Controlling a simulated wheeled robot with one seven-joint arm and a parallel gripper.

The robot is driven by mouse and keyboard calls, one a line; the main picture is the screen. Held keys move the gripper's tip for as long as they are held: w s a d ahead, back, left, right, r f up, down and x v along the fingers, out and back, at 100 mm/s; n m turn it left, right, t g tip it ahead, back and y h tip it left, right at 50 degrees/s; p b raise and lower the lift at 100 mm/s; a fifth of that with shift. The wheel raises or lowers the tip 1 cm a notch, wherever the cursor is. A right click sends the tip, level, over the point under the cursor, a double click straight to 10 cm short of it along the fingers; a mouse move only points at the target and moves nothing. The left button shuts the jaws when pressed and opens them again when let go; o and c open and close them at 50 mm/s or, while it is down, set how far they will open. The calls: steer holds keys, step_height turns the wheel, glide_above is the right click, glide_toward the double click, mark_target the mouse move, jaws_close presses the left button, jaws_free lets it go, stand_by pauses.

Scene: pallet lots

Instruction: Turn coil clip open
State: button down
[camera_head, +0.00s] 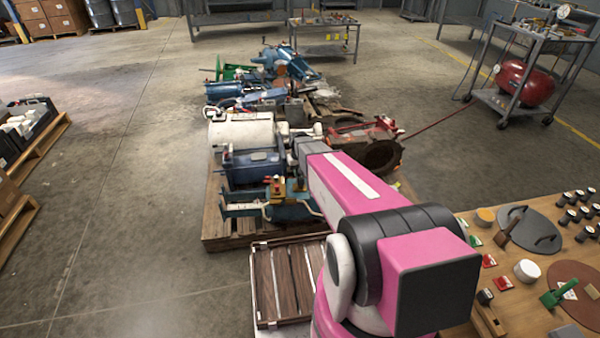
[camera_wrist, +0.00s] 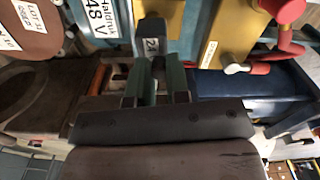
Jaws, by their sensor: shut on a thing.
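My gripper (camera_wrist: 155,72) is shut on a small grey piece with a white tag (camera_wrist: 152,45), which looks like the coil clip. The piece stands at the fingertips, in front of a blue part with a "48 V" label (camera_wrist: 103,17) and a yellow part (camera_wrist: 228,35). How far the clip is turned is hard to tell. In the head view my gripper (camera_head: 297,190) is small and partly hidden by my pink arm. It is at the machine parts on the wooden pallet (camera_head: 217,220), near a blue unit with a yellow piece (camera_head: 277,190).
A red knob (camera_wrist: 283,10) and red-tipped handle sit right of the clip. A white cylinder (camera_head: 240,132) and a rusty red housing (camera_head: 378,150) crowd the pallet. A slatted crate (camera_head: 284,285) stands in front; a wooden bench (camera_head: 500,300) is at right.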

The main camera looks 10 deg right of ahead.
steer(key=m, duration=0.1)
steer(key=a+m, duration=0.1)
steer(key=m, duration=0.2)
steer(key=shift+w+a+m, duration=0.3)
steer(key=shift+w, duration=0.1)
steer(key=m, duration=0.1)
steer(key=w+a+m, duration=0.1)
steer(key=m, duration=0.1)
steer(key=shift+m, duration=0.3)
steer(key=shift+w+a+m, duration=0.1)
steer(key=shift+w+m, duration=0.4)
steer(key=shift+m, duration=0.8)
steer(key=shift+w+a+m, duration=0.15)
steer(key=shift+w+m, duration=0.35)
steer(key=shift+m, duration=0.8)
steer(key=shift+w+a+m, duration=0.1)
steer(key=shift+w+m, duration=0.4)
steer(key=shift+m, duration=0.8)
steer(key=c, duration=1.1)
jaws_free()
steer(key=shift+r, duration=0.1)
step_height(320, 180, up, 11)
